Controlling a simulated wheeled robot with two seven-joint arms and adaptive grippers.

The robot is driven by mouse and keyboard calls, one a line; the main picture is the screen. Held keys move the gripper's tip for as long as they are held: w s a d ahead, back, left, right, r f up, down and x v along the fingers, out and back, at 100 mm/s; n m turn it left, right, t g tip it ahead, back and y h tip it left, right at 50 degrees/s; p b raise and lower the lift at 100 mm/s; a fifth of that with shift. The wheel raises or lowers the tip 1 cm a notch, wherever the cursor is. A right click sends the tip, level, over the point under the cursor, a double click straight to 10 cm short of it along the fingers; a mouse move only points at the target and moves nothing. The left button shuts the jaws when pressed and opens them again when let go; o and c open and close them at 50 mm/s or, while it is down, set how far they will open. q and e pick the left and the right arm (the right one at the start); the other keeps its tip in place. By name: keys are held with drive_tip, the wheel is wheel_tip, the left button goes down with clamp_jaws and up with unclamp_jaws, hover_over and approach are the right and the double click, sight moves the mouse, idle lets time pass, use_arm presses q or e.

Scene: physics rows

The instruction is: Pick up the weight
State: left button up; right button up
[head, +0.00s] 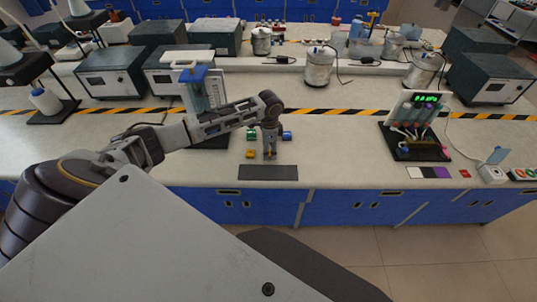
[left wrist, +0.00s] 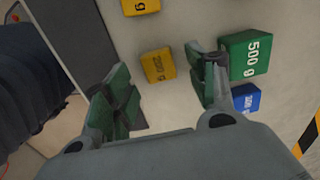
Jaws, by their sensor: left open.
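Several coloured block weights stand on the pale bench. In the left wrist view there is a yellow weight (left wrist: 158,66), a second yellow weight (left wrist: 140,6) at the top edge, a green 500 g weight (left wrist: 246,54) and a blue weight (left wrist: 245,97). My left gripper (left wrist: 163,92) is open and empty, with the first yellow weight just beyond the gap between its fingers. In the head view my left gripper (head: 269,154) points down among the weights. My right gripper is out of view.
A dark flat mat (head: 268,173) lies at the bench's front edge, just before the weights. A device with a green display (head: 415,125) stands to the right. A blue-topped apparatus (head: 195,90) stands left, behind my arm. Clear bench lies right of the weights.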

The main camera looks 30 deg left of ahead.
sight(270, 153)
use_arm(q)
drive_tip(key=shift+f, duration=0.9)
drive_tip(key=c, duration=1.2)
drive_tip(key=shift+r, duration=0.1)
drive_tip(key=shift+c, duration=0.2)
wheel_tip(270, 153, up, 10)
